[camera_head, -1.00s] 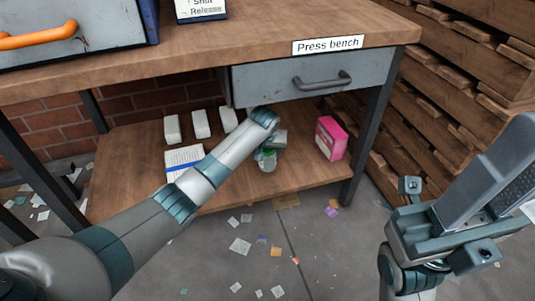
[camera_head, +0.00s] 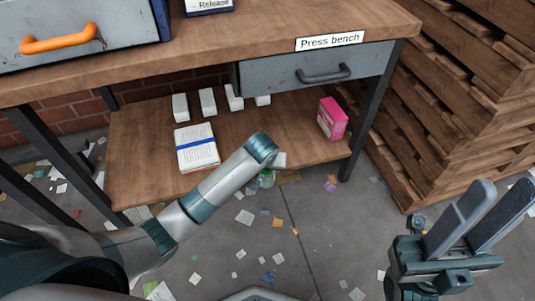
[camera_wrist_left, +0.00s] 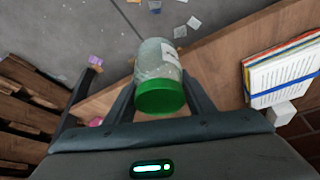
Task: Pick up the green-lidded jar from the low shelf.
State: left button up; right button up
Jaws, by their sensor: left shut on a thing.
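The green-lidded jar (camera_wrist_left: 158,75) is a clear jar with a pale label, seen in the left wrist view between the fingers of my left gripper (camera_wrist_left: 160,84). The gripper is shut on it, and the green lid faces the wrist camera. In the head view the jar (camera_head: 267,180) is mostly hidden behind my left wrist, in front of the low shelf's (camera_head: 140,150) front edge, with floor behind it. My right gripper (camera_head: 503,190) is open and empty at the lower right, its fingers pointing up.
A pink box (camera_head: 332,119), a banded paper stack (camera_head: 197,148) and several white boxes (camera_head: 208,101) stand on the low shelf. The press bench top (camera_head: 270,35) and drawer (camera_head: 280,75) are above. Wooden pallets (camera_head: 465,100) stand at the right. Paper scraps litter the floor.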

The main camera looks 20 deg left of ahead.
pick_arm(q)
jog(key=shift+s+d, duration=0.1)
jog(key=shift+s, duration=0.25)
jog(key=shift+r, duration=0.15)
